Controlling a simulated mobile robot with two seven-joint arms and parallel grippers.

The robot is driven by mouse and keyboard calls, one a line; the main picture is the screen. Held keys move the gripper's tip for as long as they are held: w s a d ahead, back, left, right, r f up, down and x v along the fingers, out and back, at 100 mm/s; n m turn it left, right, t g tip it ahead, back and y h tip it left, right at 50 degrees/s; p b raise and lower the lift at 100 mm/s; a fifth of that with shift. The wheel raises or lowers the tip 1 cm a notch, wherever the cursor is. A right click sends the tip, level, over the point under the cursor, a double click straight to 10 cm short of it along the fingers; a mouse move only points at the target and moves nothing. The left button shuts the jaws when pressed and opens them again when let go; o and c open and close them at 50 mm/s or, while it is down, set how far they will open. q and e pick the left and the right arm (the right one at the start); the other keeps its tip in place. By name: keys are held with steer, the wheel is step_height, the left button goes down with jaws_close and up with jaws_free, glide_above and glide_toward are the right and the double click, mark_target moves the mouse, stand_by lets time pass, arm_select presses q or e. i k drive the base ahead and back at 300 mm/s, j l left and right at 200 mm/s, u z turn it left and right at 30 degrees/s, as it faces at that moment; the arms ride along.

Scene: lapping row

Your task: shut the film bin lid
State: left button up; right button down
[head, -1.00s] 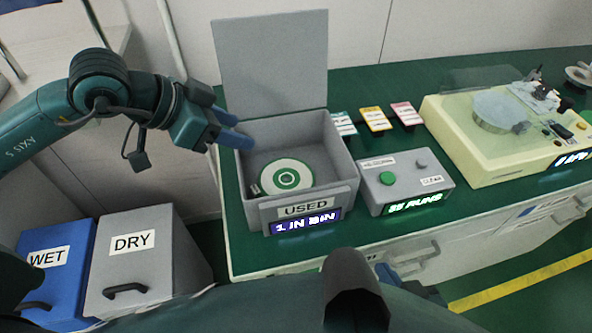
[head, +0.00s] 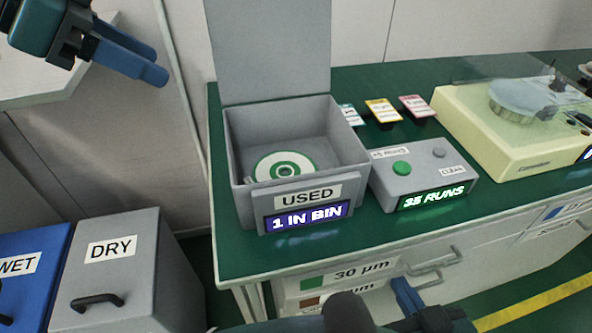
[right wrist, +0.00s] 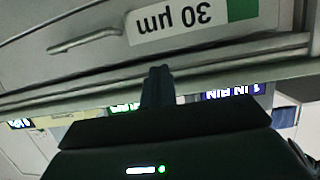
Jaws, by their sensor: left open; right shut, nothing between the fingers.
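The grey film bin (head: 237,165), labelled USED with a "1 IN BIN" display (head: 307,217), stands on the green bench top. Its flat grey lid (head: 268,50) stands upright at the back edge, open. A white disc with a green ring (head: 285,168) lies inside. My left gripper (head: 155,65) is open and empty, in the air left of the lid and apart from it. My right gripper (head: 404,292) is low in front of the bench drawers, below the bin. Its closed fingers also show in the right wrist view (right wrist: 157,88), with nothing between them.
A grey button box (head: 425,178) reading "35 RUNS" stands close right of the bin. Several coloured cards (head: 383,111) are behind it, and a cream lapping machine (head: 510,145) is further right. DRY (head: 140,270) and WET (head: 30,280) bins stand lower left.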

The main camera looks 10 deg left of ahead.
mark_target(261, 50)
steer(key=k, duration=1)
